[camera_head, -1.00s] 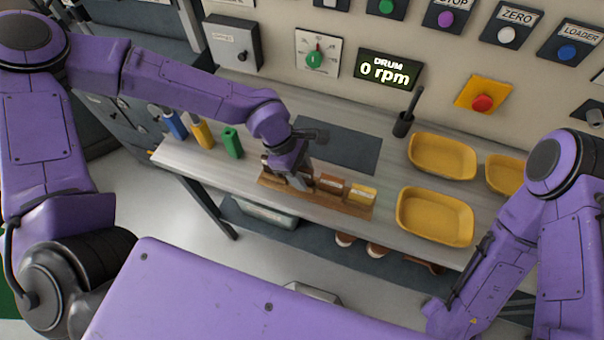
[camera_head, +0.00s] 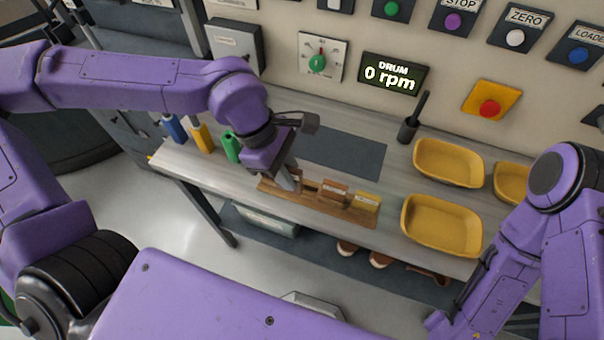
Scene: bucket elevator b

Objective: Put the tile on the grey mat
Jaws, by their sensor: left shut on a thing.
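The dark grey mat (camera_head: 350,153) lies flat and bare on the bench, behind the wooden rack (camera_head: 318,205). My left gripper (camera_head: 291,181) points down at the left end of the rack, in front of the mat's left part. It is shut on a tile there, which the fingers and wrist almost wholly hide; I cannot tell whether it still touches the rack. An orange-brown tile (camera_head: 333,190) and a yellow tile (camera_head: 367,201) stand in the rack to the right. My right arm is at the right edge; its gripper is not visible.
Yellow trays (camera_head: 441,225) stand on the right of the bench. A dark holder with a black-handled tool (camera_head: 408,130) is by the mat's right end. Blue, yellow and green bottles (camera_head: 232,146) stand at the left. The control panel wall rises behind.

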